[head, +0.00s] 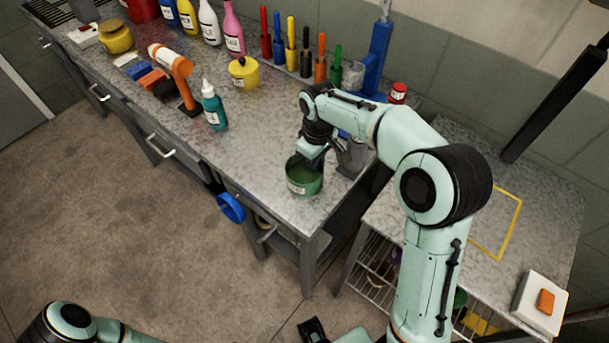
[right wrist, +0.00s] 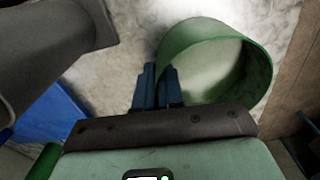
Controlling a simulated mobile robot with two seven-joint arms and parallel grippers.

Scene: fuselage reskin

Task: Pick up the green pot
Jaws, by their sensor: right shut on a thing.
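The green pot (head: 304,181) is round, open at the top and has a white label on its side. In the head view it is at the front right end of the grey workbench (head: 262,150). My right gripper (head: 318,160) is at its rim. In the right wrist view the dark blue fingers (right wrist: 157,88) are shut on the wall of the pot (right wrist: 248,88), at its left side. I cannot tell if its base touches the bench.
A grey container (head: 352,158) stands just right of the pot. Markers (head: 291,45) line the back. A side table (head: 470,190) with a yellow outline is at right.

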